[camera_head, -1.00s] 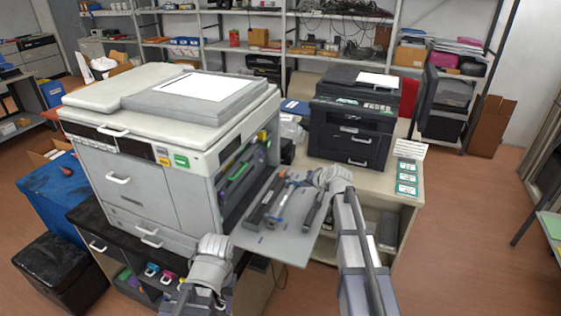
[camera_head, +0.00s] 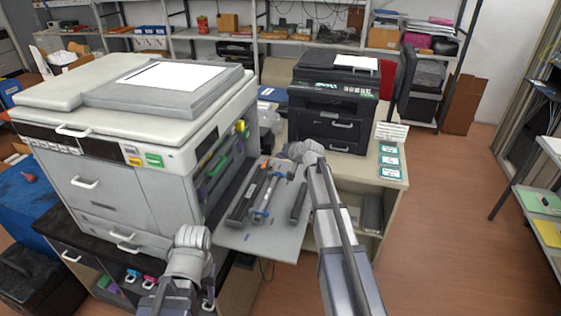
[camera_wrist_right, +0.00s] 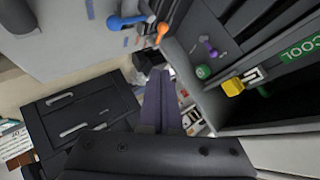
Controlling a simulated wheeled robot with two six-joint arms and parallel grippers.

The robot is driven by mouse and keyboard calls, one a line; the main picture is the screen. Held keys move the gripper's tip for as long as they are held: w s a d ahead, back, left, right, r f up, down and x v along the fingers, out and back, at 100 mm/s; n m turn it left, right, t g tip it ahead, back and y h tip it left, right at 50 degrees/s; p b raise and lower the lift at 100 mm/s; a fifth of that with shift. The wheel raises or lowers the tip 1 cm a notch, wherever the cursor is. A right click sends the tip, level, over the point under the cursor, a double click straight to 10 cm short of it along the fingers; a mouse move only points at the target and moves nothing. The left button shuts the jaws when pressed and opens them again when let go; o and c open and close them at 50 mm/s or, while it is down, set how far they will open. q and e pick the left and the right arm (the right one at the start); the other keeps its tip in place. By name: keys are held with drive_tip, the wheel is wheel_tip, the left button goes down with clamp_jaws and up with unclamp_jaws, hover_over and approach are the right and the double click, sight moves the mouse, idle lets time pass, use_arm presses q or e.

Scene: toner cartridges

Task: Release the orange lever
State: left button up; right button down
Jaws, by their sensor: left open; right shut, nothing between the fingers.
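In the right wrist view an orange lever (camera_wrist_right: 161,33) sits at the edge where the open side door meets the large printer. A blue lever (camera_wrist_right: 117,22) is just left of it. My right gripper (camera_wrist_right: 160,74) is shut and empty, below and apart from the orange lever in that view. In the head view the end of my right arm (camera_head: 303,151) reaches over the far edge of the open door (camera_head: 268,240), its fingers not clear. My left arm's end (camera_head: 190,240) is in front of the large printer (camera_head: 140,155); its fingers are hidden.
A dark unit with blue parts (camera_head: 266,196) and a dark bar (camera_head: 299,202) lie on the open door. Inside the printer are a purple lever (camera_wrist_right: 209,45) and a yellow part (camera_wrist_right: 233,87). A black printer (camera_head: 332,105) stands behind on a beige table (camera_head: 350,179).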

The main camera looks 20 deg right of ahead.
sight(264, 164)
drive_tip(key=b+x, duration=0.3)
drive_tip(key=x, duration=0.3)
drive_tip(key=shift+f, duration=0.3)
drive_tip(key=shift+w+a+f+b, duration=0.15)
drive_tip(key=shift+a+f+b, duration=0.15)
drive_tip(key=shift+f+b, duration=0.15)
drive_tip(key=shift+w+a+f+b, duration=0.15)
drive_tip(key=shift+a+f+b, duration=0.1)
drive_tip(key=shift+f+b, duration=0.2)
drive_tip(key=shift+w+a+f+b, duration=0.15)
drive_tip(key=shift+a+f+b, duration=0.45)
drive_tip(key=shift+f, duration=0.05)
